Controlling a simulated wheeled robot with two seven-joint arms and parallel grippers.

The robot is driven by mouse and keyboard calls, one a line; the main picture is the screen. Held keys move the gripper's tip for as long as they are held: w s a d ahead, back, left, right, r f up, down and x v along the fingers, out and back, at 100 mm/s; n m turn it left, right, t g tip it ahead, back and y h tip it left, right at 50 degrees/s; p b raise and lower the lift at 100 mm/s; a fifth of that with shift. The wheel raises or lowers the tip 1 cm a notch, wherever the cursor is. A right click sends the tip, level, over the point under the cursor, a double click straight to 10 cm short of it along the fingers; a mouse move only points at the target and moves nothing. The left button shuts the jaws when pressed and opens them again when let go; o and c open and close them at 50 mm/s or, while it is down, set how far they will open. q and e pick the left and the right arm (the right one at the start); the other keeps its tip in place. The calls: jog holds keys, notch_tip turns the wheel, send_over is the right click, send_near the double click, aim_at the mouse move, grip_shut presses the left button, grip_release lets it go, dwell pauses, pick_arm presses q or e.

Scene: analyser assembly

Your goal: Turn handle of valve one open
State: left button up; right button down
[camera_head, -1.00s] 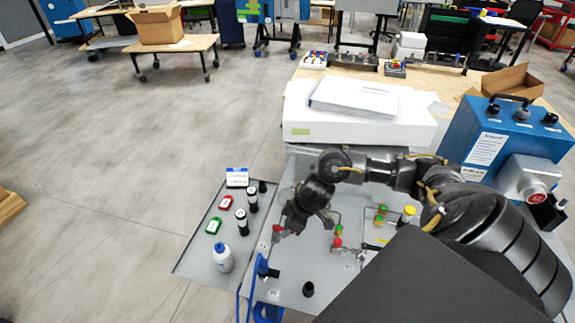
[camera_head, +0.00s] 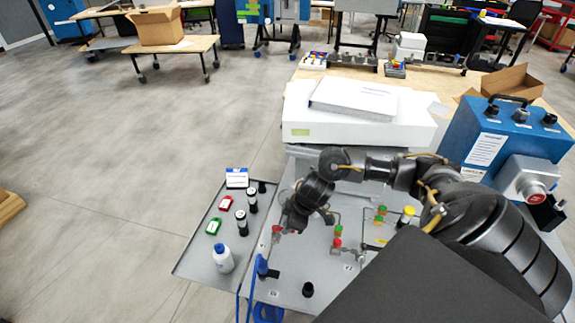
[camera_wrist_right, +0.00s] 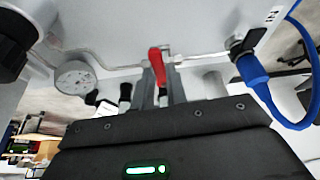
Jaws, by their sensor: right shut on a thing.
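A small red valve handle (camera_head: 277,230) is at the left end of the piping on the grey panel (camera_head: 310,262). In the right wrist view, the red handle (camera_wrist_right: 157,62) stands up between the two grey fingers of my right gripper (camera_wrist_right: 160,86). The fingers are shut on it. In the head view, my right gripper (camera_head: 290,226) reaches down beside this handle, and the wrist hides part of the contact. The valve's body is mostly hidden. My left gripper is not in view.
A second red-topped valve (camera_head: 337,243), green knobs and a yellow knob (camera_head: 408,211) are right on the panel. A blue hose (camera_wrist_right: 252,72) is near the gripper. A tray (camera_head: 195,258) with bottles lies left. A blue box (camera_head: 500,140) stands right.

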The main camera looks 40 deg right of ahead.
jog(key=n, duration=0.2)
jog(key=w+d+n+g, duration=0.1)
jog(key=n, duration=0.1)
jog(key=shift+y, duration=0.4)
jog(key=n+g, duration=0.1)
jog(key=n, duration=0.1)
jog(key=w+n+b, duration=0.1)
jog(key=n, duration=0.1)
jog(key=shift+w+d+f+g+y, duration=0.1)
jog(key=shift+w+d+g+y, duration=0.1)
jog(key=shift+g+y, duration=0.2)
jog(key=shift+w+n+g+b, duration=0.3)
jog(key=shift+n+g, duration=0.1)
jog(key=shift+n, duration=0.5)
jog(key=n, duration=0.1)
jog(key=w+n+g, duration=0.1)
jog(key=n, duration=0.1)
jog(key=shift+w+a, duration=0.1)
jog(key=shift+w+a+n+g+h+p, duration=0.15)
jog(key=shift+w+n+g+h+p, duration=0.2)
jog(key=shift+n, duration=0.65)
jog(key=shift+w+a+n+g+h+p, duration=0.15)
jog(key=shift+n+g, duration=0.3)
jog(key=shift+n, duration=0.55)
jog(key=c, duration=1.4)
grip_release()
